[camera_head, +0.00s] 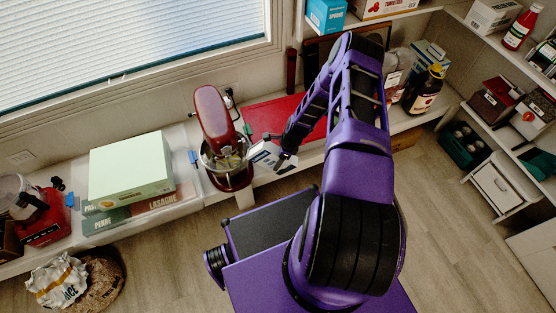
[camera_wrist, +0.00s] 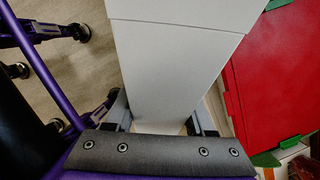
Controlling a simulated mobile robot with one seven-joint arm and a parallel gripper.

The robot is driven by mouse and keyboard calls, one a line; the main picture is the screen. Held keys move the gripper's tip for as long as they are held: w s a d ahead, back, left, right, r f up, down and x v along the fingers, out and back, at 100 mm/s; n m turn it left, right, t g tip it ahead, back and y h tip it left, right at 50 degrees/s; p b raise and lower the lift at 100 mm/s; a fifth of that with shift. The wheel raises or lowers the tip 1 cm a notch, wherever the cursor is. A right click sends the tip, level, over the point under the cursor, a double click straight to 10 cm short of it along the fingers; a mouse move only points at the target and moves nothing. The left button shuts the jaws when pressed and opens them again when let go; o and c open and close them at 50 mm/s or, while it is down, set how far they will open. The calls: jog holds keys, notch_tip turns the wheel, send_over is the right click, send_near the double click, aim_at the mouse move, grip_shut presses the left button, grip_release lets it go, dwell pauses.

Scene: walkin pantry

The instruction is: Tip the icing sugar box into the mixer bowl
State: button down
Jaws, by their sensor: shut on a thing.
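The icing sugar box (camera_head: 264,153) appears in the head view as a small white and blue carton, tilted, just right of the mixer bowl. My gripper (camera_head: 284,158) is shut on it. In the wrist view, the box's plain pale side (camera_wrist: 170,60) stretches away between the two fingers of my gripper (camera_wrist: 162,116). The red stand mixer (camera_head: 213,115) stands on the shelf with its metal bowl (camera_head: 207,158) under the head. The box's left end is close to the bowl's right side; I cannot tell if they touch. The box's opening is hidden.
A red board (camera_head: 262,113) lies behind my arm, also in the wrist view (camera_wrist: 278,80). A pale green box (camera_head: 130,165) rests on lasagne and penne boxes (camera_head: 150,208) left of the mixer. A dark bottle (camera_head: 424,90) stands right. Floor sacks (camera_head: 60,280) sit lower left.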

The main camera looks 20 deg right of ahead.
aim_at(277, 150)
jog(key=shift+r, duration=0.1)
jog(key=shift+r+g+h+p, duration=0.3)
jog(key=shift+r+h+p, duration=0.2)
jog(key=shift+r+p, duration=0.25)
jog(key=shift+s+d+r+g+h, duration=0.1)
jog(key=shift+r+g+h, duration=0.3)
jog(key=shift+h, duration=0.2)
jog(key=shift+r+g+h, duration=0.5)
jog(key=shift+r+h, duration=0.5)
jog(key=shift+r, duration=0.3)
jog(key=shift+a, duration=0.2)
